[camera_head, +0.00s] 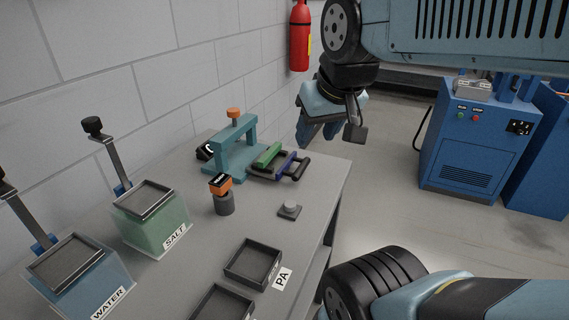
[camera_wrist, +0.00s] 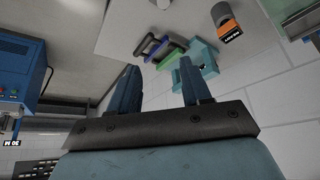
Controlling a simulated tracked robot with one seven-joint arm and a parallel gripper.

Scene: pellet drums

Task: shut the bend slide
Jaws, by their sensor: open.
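No part here is labelled as the bend slide, so I cannot tell which piece it is. A teal frame (camera_head: 247,133) with an orange knob (camera_head: 234,113) stands on the bench by the wall. Beside it lie a green bar (camera_head: 267,155), a blue handle (camera_head: 286,164) and a black handle (camera_head: 301,168). In the wrist view the green bar (camera_wrist: 170,59), blue handle (camera_wrist: 158,51) and teal frame (camera_wrist: 203,57) show beyond the fingers. My gripper (camera_head: 316,138) is open and empty, above and apart from them; its two spread fingers show in the wrist view (camera_wrist: 158,70).
A small grey button plate (camera_head: 290,211), a dark tray (camera_head: 254,262), a SALT box (camera_head: 152,228) and a WATER box (camera_head: 86,285) share the bench. Blue machines (camera_head: 470,150) stand across the floor.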

